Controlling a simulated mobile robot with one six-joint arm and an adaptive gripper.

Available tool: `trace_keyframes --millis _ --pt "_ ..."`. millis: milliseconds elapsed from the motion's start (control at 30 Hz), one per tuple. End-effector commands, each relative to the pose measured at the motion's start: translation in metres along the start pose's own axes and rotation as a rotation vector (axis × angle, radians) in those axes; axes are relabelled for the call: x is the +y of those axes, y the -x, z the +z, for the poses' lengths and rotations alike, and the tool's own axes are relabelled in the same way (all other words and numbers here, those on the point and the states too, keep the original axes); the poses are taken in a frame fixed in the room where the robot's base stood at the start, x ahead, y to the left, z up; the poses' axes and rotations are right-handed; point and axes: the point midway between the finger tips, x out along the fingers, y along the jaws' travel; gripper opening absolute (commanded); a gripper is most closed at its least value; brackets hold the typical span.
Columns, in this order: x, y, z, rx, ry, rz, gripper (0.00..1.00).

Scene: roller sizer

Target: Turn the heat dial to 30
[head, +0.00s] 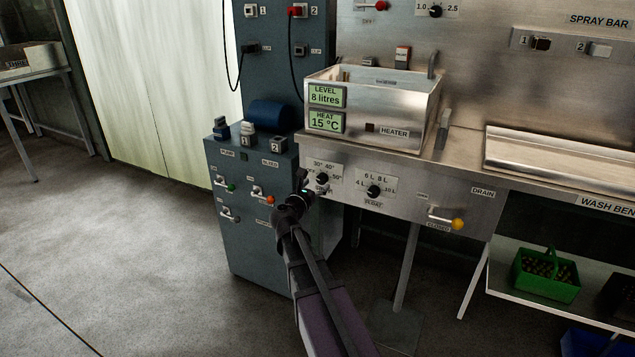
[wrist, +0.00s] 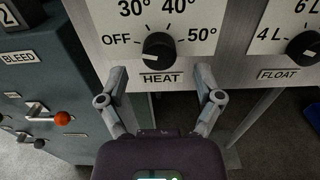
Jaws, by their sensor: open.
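The heat dial (wrist: 158,47) is a round black knob on a white plate marked OFF, 30°, 40° and 50°. Its pale pointer mark faces left, toward OFF. In the head view the heat dial (head: 322,179) sits on the front panel below the sink. My gripper (wrist: 161,76) is open and empty, its two fingers apart below the dial, either side of the HEAT label. In the head view my gripper (head: 309,188) is close to the dial's lower left. The heat display (head: 324,121) reads 15 °C.
The float dial (head: 374,191) is just right of the heat dial. A blue-grey cabinet (head: 235,256) with several small levers stands close on the left. A yellow-knobbed drain lever (head: 446,220) sticks out at right. Open floor lies at the front left.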

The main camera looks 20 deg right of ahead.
Motion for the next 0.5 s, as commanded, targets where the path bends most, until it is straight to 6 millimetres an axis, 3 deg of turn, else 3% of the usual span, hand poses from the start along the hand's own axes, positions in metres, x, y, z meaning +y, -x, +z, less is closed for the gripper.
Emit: trace_keyframes --millis 200,500 --pt "0.001 -0.026 0.0 0.0 0.0 -0.001 0.84" --pt "0.0 -0.034 0.0 0.0 0.0 0.0 0.84"
